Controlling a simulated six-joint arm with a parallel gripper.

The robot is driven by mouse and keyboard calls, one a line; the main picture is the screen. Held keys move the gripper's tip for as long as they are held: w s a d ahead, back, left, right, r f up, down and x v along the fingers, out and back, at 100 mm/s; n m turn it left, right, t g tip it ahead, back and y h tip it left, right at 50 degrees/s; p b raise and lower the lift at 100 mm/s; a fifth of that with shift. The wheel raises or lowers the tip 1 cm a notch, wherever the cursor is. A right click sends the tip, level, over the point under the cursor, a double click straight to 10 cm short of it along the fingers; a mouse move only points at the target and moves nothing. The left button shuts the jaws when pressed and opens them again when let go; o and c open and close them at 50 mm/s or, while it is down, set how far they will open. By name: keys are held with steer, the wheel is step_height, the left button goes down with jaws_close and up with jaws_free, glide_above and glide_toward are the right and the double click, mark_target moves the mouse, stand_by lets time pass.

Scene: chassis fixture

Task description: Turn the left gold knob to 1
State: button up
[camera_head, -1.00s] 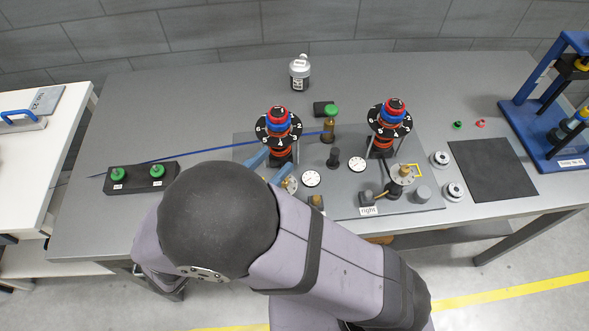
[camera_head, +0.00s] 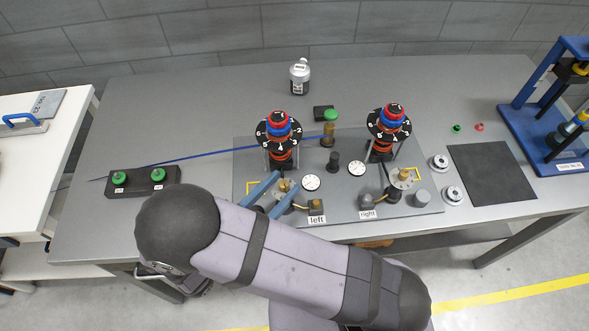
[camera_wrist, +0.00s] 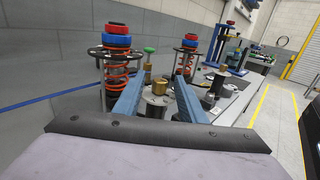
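The left gold knob (camera_head: 284,186) stands on a round silver base behind the "left" label (camera_head: 317,219). My gripper (camera_head: 287,181) has two blue fingers, one on each side of this knob. In the wrist view the gold knob (camera_wrist: 159,88) shows between the spread fingers (camera_wrist: 160,76), with gaps on both sides. The gripper is open; the head view does not clearly show the fingertips' height relative to the knob. Behind it stands the left spring column (camera_head: 281,155), with a numbered black dial and red and blue rings.
The right gold knob (camera_head: 404,174) and right spring column (camera_head: 381,148) stand to the right. A black post (camera_head: 333,162), white gauges (camera_head: 312,182) and a green-topped brass post (camera_head: 329,135) are close by. A green-knobbed black block (camera_head: 140,181) lies left.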

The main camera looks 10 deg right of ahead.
mark_target(287, 181)
steer(key=shift+p+x, duration=0.95)
steer(key=shift+x, duration=1.75)
jaws_close()
